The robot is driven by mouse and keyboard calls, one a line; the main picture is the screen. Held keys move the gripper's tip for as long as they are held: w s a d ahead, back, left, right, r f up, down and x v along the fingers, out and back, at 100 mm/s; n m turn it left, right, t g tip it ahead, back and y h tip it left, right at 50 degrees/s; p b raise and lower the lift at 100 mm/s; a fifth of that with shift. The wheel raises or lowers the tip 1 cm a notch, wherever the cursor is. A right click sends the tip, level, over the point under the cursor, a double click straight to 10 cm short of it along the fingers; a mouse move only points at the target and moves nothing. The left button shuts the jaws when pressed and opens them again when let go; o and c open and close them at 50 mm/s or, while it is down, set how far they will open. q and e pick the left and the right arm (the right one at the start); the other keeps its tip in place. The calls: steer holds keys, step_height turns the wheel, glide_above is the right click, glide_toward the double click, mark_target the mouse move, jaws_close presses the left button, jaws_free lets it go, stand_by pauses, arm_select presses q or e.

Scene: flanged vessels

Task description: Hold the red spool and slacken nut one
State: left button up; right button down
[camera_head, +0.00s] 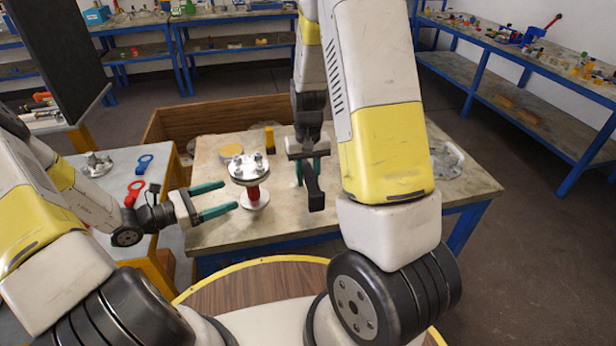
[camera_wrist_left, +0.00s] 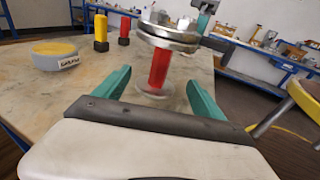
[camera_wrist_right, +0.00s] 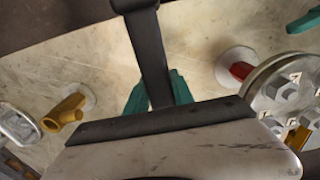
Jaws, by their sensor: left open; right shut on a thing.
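The red spool (camera_head: 253,192) stands upright on the table, with a round metal flange (camera_head: 249,168) carrying several nuts on top and a pale base disc below. My left gripper (camera_head: 230,195) is open beside it at its left, fingers pointing at the red body. In the left wrist view the red body (camera_wrist_left: 159,70) shows between and beyond the open fingers. My right gripper (camera_head: 309,172) is shut on a black tool (camera_head: 315,193), right of the spool and apart from it. The right wrist view shows the nuts (camera_wrist_right: 275,88); I cannot tell which is nut one.
A tin with a yellow top (camera_head: 231,152) and a yellow post (camera_head: 270,138) stand behind the spool. A metal part with a handle (camera_head: 447,160) lies at the table's right. A blue ring-ended tool (camera_head: 145,163) and a red one (camera_head: 135,190) lie on the left bench.

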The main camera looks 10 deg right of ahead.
mark_target(252, 184)
arm_select(q)
steer(key=x, duration=0.8)
steer(key=shift+d, duration=0.15)
jaws_close()
stand_by(0.3)
stand_by(0.8)
